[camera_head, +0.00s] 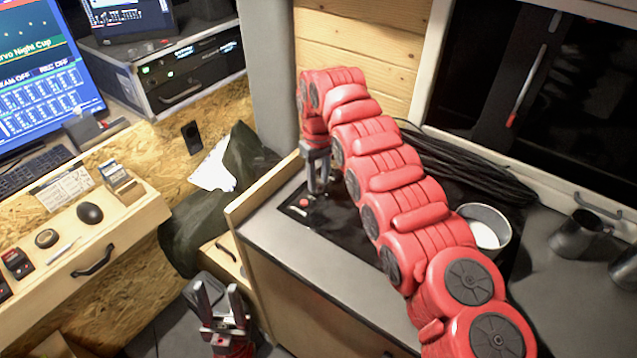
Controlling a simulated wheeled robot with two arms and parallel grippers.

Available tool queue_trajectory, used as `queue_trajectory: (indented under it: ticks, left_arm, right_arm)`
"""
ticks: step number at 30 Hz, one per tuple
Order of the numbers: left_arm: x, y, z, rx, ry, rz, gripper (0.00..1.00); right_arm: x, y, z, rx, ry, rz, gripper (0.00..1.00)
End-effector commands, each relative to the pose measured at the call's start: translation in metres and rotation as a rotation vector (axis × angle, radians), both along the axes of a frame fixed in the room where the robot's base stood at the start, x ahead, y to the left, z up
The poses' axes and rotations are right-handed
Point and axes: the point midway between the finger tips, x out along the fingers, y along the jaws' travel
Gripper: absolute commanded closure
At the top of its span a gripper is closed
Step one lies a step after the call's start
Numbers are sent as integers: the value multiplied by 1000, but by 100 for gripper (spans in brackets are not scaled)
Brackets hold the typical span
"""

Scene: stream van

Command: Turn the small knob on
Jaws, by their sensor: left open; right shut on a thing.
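A black hob panel (335,222) is set into the grey counter. My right gripper (318,190) comes down from above onto the panel's left corner. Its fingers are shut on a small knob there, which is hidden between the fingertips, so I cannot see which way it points. A small red round piece (303,202) shows on the panel just left of the fingertips. My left gripper (222,304) is open and empty, low beside the counter's left side, with its fingers pointing up.
A metal pot (484,228) with pale contents stands right of my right arm. Black cable (470,170) lies coiled behind it. Metal mugs (577,234) stand at the right. A dark green cloth (240,160) hangs left of the counter. A wooden desk (120,213) is at the left.

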Motion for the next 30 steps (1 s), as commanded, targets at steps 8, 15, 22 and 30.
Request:
queue_trajectory:
  ticks: [8,15,22,30]
  left_arm:
    - [0,0,-4,0,0,0,50]
    - [0,0,-3,0,0,0,50]
    - [0,0,-3,0,0,0,50]
    - [0,0,-3,0,0,0,50]
  right_arm:
    - [-1,0,-1,0,3,249,100]
    - [-1,0,-1,0,3,421,100]
    - [-1,0,-1,0,3,523,100]
    - [-1,0,-1,0,3,569,100]
